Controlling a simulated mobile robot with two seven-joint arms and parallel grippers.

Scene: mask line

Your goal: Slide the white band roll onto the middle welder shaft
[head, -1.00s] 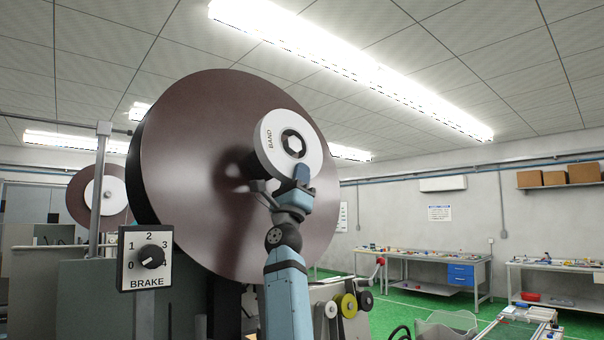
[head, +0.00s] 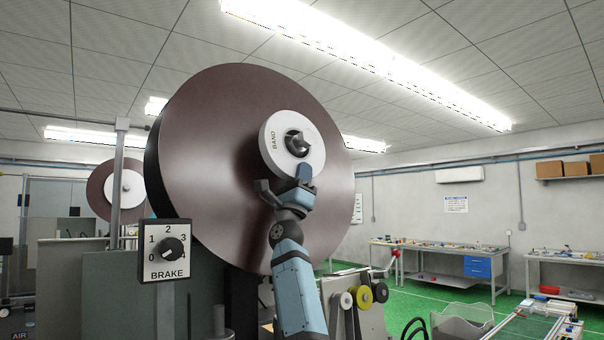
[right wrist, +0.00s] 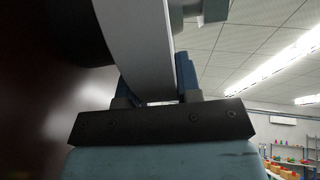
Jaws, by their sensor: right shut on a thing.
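The white band roll (head: 314,150), marked BAND, stands upright in front of the large brown disc. My right gripper (head: 298,178) is shut on its lower rim. The grey end of the welder shaft (head: 297,142) shows in the roll's centre hole and sticks out towards me, so the roll appears to be around it. How far the roll sits along the shaft is hard to tell. In the right wrist view the roll's edge (right wrist: 138,40) runs between the two fingers (right wrist: 158,82), with a grey-green part above right. My left gripper is out of view.
The large brown disc (head: 205,170) fills the space behind the roll. A BRAKE dial panel (head: 167,250) stands at the lower left. Small rolls (head: 363,297) sit low on the machine to the right of my arm. Workbenches stand farther right.

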